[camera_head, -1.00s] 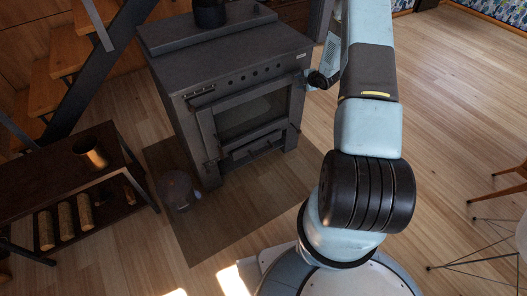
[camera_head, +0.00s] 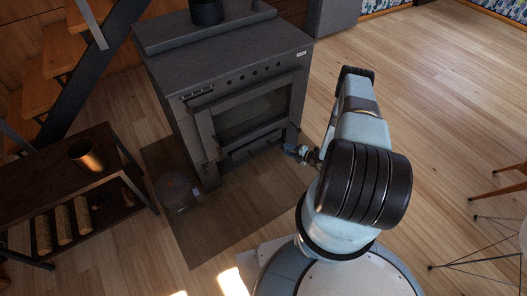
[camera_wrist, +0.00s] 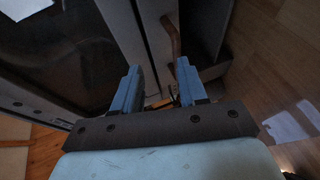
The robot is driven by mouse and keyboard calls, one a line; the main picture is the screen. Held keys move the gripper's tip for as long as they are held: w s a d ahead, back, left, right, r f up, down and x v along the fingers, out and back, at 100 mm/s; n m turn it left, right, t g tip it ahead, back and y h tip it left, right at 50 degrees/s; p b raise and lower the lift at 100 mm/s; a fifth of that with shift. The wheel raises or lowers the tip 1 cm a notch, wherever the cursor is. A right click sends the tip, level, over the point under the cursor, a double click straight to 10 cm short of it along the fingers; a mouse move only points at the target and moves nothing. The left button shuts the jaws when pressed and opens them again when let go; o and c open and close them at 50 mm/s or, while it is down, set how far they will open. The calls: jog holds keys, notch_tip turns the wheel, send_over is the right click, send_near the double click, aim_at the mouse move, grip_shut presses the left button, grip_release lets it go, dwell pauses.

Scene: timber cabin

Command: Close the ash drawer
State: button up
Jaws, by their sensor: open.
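The dark grey stove (camera_head: 226,82) stands on a floor plate, with a glass door in its front. The ash drawer (camera_head: 250,150) is low in the stove front, below the glass door; how far it stands out is hard to tell. My gripper (camera_head: 291,150) is low beside the right end of the drawer, close to the stove's right front leg. In the wrist view my gripper (camera_wrist: 158,84) is open, its two blue fingers apart with nothing held between them. A brown bar handle (camera_wrist: 172,36) on a grey panel shows beyond the fingertips. Contact is not visible.
A dark shelf bench (camera_head: 70,178) with a copper cup (camera_head: 86,155) and logs stands at the left. A round bucket (camera_head: 176,192) sits by the stove's left front. Chair legs (camera_head: 495,195) are at the right. Wooden floor is clear behind my arm.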

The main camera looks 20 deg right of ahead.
aim_at(265, 152)
jog(key=s+a+f, duration=0.2)
jog(key=s+f, duration=0.1)
jog(key=s, duration=0.1)
jog(key=shift+t+y, duration=0.3)
jog(key=shift+y, duration=0.1)
jog(key=x, duration=1.4)
jog(key=shift+a+f, duration=0.1)
jog(key=shift+a, duration=0.15)
jog(key=shift+s, duration=0.1)
grip_shut()
